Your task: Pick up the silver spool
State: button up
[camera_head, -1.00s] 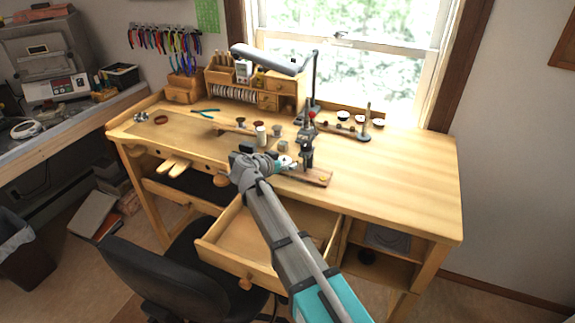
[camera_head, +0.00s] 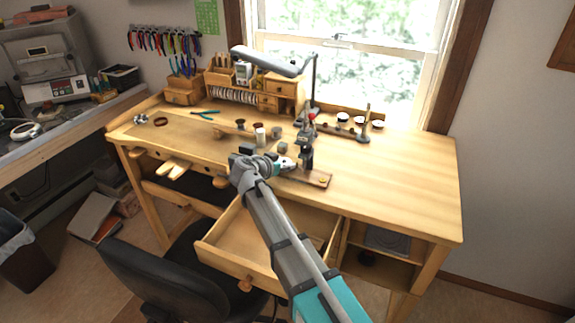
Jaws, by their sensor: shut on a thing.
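The silver spool (camera_head: 282,147) is a small grey cylinder over the middle of the wooden workbench, at the tip of my gripper. My gripper (camera_head: 284,158) reaches over the bench from the front, with its teal part and grey wrist below and left of the spool. It is shut on the spool. The fingers are small and partly hidden, so the exact contact does not show. I cannot tell whether the spool touches the bench top.
A white cylinder (camera_head: 260,135) stands just left of the spool. A dark upright tool (camera_head: 306,150) with a wooden base (camera_head: 316,178) is close on the right. A lamp (camera_head: 265,62) arches above. An open drawer (camera_head: 235,262) juts out in front. The bench's right side is clear.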

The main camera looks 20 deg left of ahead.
jog(key=shift+r, duration=0.1)
jog(key=shift+r+p, duration=0.95)
jog(key=shift+p, duration=0.05)
jog(key=s+d+r+p, duration=0.3)
jog(key=s+r+p, duration=0.8)
jog(key=s, duration=0.2)
jog(key=shift+s+d, duration=0.25)
jog(key=shift+s, duration=0.05)
